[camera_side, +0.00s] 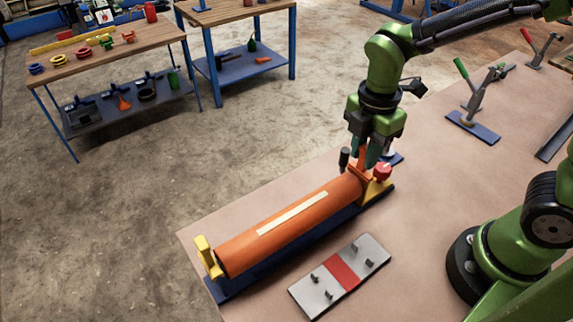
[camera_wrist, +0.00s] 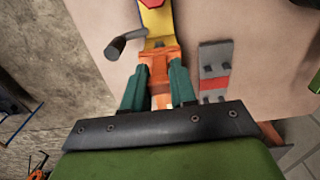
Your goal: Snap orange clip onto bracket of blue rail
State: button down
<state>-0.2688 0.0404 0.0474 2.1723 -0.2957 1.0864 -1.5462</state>
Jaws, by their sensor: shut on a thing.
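My gripper (camera_side: 367,157) points down at the right end of the blue rail (camera_side: 226,288). Its two teal fingers (camera_wrist: 157,88) are shut on the orange clip (camera_wrist: 159,68), which also shows narrowly in the side view (camera_side: 363,158). The clip's far end meets or overlaps the yellow bracket (camera_wrist: 156,22) in the wrist view; I cannot tell whether it is seated. In the side view this bracket (camera_side: 375,190) has a red knob (camera_side: 383,171) on it. A long orange cylinder (camera_side: 290,222) with a pale strip lies along the rail.
A second yellow bracket (camera_side: 207,257) stands at the rail's left end. A grey plate (camera_side: 318,293) with a red band and pegs lies in front. A dark cylindrical handle (camera_wrist: 124,43) juts beside the clip. A toggle clamp (camera_side: 473,112) stands further back. Table surface between is clear.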

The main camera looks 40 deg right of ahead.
jog(key=shift+r, duration=0.1)
jog(key=shift+r, duration=0.95)
jog(key=shift+f, duration=1.05)
dwell(0.8)
jog(key=c, duration=0.8)
grip_release()
jog(key=shift+r, duration=0.1)
notch_tip(320, 180, up, 17)
jog(key=shift+f, duration=0.15)
